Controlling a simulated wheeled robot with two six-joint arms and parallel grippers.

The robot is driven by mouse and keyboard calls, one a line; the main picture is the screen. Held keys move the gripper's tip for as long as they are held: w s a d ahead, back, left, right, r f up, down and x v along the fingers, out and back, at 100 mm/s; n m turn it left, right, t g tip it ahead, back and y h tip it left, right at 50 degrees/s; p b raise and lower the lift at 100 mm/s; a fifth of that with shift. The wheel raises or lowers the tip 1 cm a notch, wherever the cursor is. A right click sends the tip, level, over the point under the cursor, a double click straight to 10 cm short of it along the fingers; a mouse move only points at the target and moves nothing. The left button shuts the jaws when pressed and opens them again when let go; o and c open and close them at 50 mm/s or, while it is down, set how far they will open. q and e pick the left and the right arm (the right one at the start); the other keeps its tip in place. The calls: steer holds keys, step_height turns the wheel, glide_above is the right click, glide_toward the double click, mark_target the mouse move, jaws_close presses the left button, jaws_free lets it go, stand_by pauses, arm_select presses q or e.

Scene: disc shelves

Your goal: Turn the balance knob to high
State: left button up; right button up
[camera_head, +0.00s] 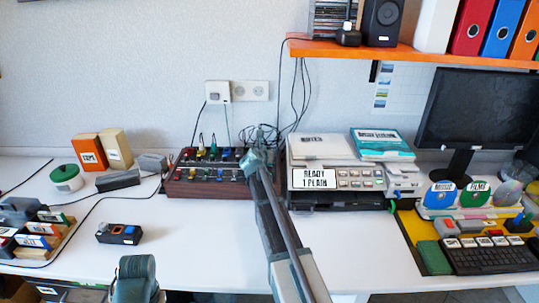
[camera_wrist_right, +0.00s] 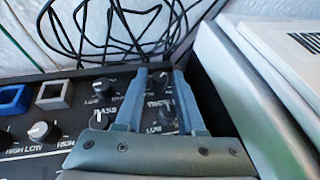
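The control box (camera_head: 205,172) is a dark wooden-sided unit with rows of coloured knobs and levers. My right gripper (camera_head: 258,160) is over its right end. In the right wrist view the gripper (camera_wrist_right: 160,75) is open, its fingers on either side of a black knob (camera_wrist_right: 167,113) with a white pointer. I cannot tell whether they touch it. Labels like BASS are partly readable; no balance label is legible.
A grey machine (camera_head: 305,205) with a READY panel stands close to the right of the box; its pale casing (camera_wrist_right: 245,75) shows in the wrist view. Loose black cables (camera_wrist_right: 110,30) lie behind the box. A small black-and-orange device (camera_head: 118,234) lies left, with clear white table around it.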

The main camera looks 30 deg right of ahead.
steer(key=shift+w+d+f, duration=0.1)
steer(key=shift+w+d, duration=0.1)
steer(key=shift+d, duration=0.05)
jaws_close()
steer(key=shift+w+a+m+g+h, duration=0.2)
steer(key=shift+m+g+h, duration=0.1)
steer(key=shift+m+g, duration=0.2)
steer(key=shift+s+d+m+g+h, duration=0.1)
steer(key=shift+m+g+h, duration=0.2)
